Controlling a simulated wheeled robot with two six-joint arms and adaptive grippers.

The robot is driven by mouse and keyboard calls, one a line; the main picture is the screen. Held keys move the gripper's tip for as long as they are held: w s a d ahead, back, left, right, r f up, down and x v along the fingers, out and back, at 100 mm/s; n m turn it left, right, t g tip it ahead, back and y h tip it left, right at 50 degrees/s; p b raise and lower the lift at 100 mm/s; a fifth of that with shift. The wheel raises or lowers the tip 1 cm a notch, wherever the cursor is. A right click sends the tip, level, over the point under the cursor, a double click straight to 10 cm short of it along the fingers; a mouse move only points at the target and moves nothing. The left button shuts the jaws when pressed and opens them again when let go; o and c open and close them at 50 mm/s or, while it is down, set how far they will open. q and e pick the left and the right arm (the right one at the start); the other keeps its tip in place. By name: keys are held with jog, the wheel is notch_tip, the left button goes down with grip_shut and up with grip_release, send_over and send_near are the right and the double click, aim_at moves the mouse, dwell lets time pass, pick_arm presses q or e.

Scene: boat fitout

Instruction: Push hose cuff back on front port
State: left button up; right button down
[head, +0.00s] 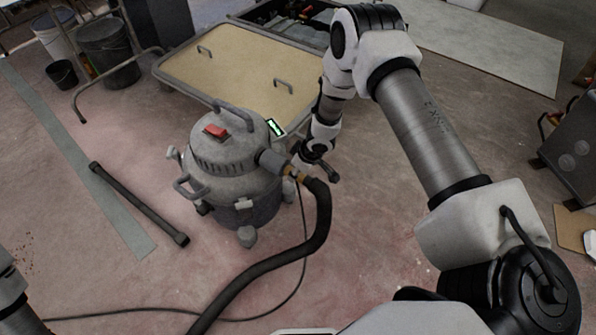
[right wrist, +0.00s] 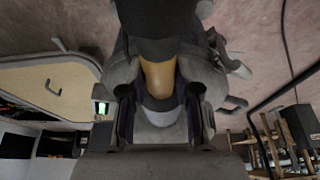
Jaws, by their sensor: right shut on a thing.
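The grey shop vacuum (head: 230,165) stands upright on the floor, with a red switch on top. Its grey front port (head: 270,159) points right, toward my right gripper. A tan hose cuff (head: 291,172) sits in line with the port, at the end of the black hose (head: 322,215). My right gripper (head: 308,168) is at the cuff and shut on it. In the right wrist view, the tan cuff (right wrist: 158,77) shows between the two fingers (right wrist: 160,103), with dark parts above and below. I cannot tell how far the cuff sits on the port. My left gripper is out of view.
A dark tube (head: 138,203) lies on the floor left of the vacuum. A tan panel with handles (head: 250,70) is behind it. Buckets (head: 107,52) stand at back left. The hose and a thin cable (head: 300,262) run across the front floor.

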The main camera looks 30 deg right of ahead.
jog(key=c, duration=0.8)
grip_release()
jog(key=shift+w+a+r, duration=0.15)
jog(key=shift+w+a, duration=0.05)
jog(key=shift+w, duration=0.15)
jog(key=shift+c, duration=0.2)
jog(key=shift+o, duration=0.5)
jog(key=shift+a, duration=0.1)
